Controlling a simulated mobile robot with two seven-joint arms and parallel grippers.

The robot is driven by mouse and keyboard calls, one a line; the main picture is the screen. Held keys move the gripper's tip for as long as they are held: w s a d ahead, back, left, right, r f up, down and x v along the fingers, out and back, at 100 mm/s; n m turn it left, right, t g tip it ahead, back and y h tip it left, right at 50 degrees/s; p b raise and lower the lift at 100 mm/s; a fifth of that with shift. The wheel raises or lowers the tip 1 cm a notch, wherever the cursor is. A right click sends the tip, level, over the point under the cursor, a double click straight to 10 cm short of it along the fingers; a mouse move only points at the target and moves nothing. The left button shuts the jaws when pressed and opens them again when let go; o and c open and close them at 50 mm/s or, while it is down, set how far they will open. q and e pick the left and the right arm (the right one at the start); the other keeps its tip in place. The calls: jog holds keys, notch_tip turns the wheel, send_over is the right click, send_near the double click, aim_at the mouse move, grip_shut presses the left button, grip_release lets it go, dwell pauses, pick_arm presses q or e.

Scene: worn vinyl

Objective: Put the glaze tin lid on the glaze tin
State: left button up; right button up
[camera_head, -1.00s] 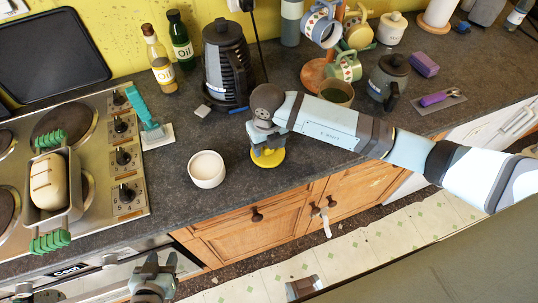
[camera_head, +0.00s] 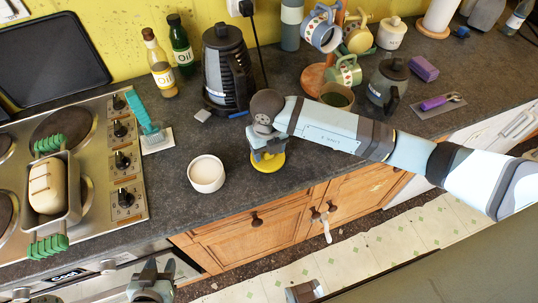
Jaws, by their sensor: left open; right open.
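A round yellow disc, which looks like the glaze tin lid (camera_head: 268,167), lies on the dark worktop near its front edge. A white, open-topped round pot, which looks like the glaze tin (camera_head: 206,179), stands upright to its left, a short gap away. My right gripper (camera_head: 267,154) points down right over the yellow disc with its fingers open. It hides the disc's middle, and I cannot tell if the fingers touch it. My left gripper (camera_head: 151,285) is open and empty, low in front of the worktop and cooker.
A black kettle (camera_head: 226,70) stands behind the gripper. A teal brush (camera_head: 145,115) and the hob with a loaf tin (camera_head: 68,210) are at left. A mug tree (camera_head: 317,78), a green mug (camera_head: 337,96) and a dark pot (camera_head: 388,85) stand behind my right arm.

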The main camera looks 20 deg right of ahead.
grip_shut()
jog(key=shift+r+p, duration=0.35)
jog(key=shift+r, duration=0.15)
dwell(0.5)
jog(key=shift+r+p, duration=1)
jog(key=shift+r, duration=0.65)
